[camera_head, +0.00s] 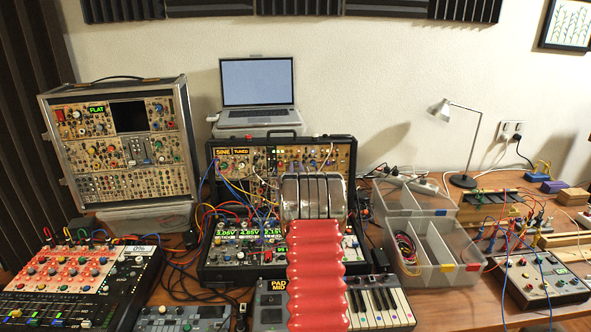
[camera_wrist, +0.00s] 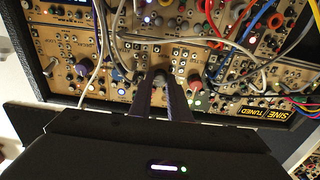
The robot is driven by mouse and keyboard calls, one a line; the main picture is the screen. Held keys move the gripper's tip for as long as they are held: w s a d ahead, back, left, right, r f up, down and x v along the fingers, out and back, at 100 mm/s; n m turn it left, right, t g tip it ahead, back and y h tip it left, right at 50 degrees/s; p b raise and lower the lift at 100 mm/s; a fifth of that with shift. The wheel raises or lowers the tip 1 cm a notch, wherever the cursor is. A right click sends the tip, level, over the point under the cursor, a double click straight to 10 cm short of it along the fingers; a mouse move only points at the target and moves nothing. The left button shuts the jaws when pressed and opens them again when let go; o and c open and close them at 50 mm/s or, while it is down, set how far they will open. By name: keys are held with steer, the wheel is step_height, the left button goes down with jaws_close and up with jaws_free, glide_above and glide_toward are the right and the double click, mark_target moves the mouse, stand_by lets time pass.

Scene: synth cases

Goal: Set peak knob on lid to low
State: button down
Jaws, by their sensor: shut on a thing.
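The lid (camera_head: 260,158) of the open black case stands upright behind its base and carries a tan synth panel. In the head view my arm and the grey gripper housing cover the lid's right part, and the fingertips are hidden. In the wrist view the lid panel (camera_wrist: 95,62) appears upside down. My gripper (camera_wrist: 164,80) has its two dark fingers shut on a small knob (camera_wrist: 161,71) of this panel. The knob is mostly hidden between the fingertips. Its label and pointer cannot be read.
Patch cables (camera_wrist: 240,50) cross the panel close to the fingers, with other knobs on both sides. A laptop (camera_head: 258,82) stands behind the lid. A second synth case (camera_head: 125,140) is at left, clear bins (camera_head: 450,240) at right, and a keyboard (camera_head: 380,300) in front.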

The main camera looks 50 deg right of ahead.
steer(key=shift+n, duration=0.3)
steer(key=n, duration=0.2)
steer(key=shift+d+r+n, duration=0.1)
steer(key=shift+n, duration=0.3)
steer(key=n+y, duration=0.1)
steer(key=n, duration=0.4)
steer(key=shift+r+n+t, duration=0.1)
steer(key=shift+n+t, duration=0.3)
steer(key=n, duration=0.5)
steer(key=shift+n+y, duration=0.3)
steer(key=shift+y, duration=0.1)
steer(key=shift+n+y, duration=0.3)
steer(key=shift+n, duration=1.7)
steer(key=shift+w, duration=0.1)
steer(key=c, duration=1.7)
jaws_free()
steer(key=shift+o, duration=0.2)
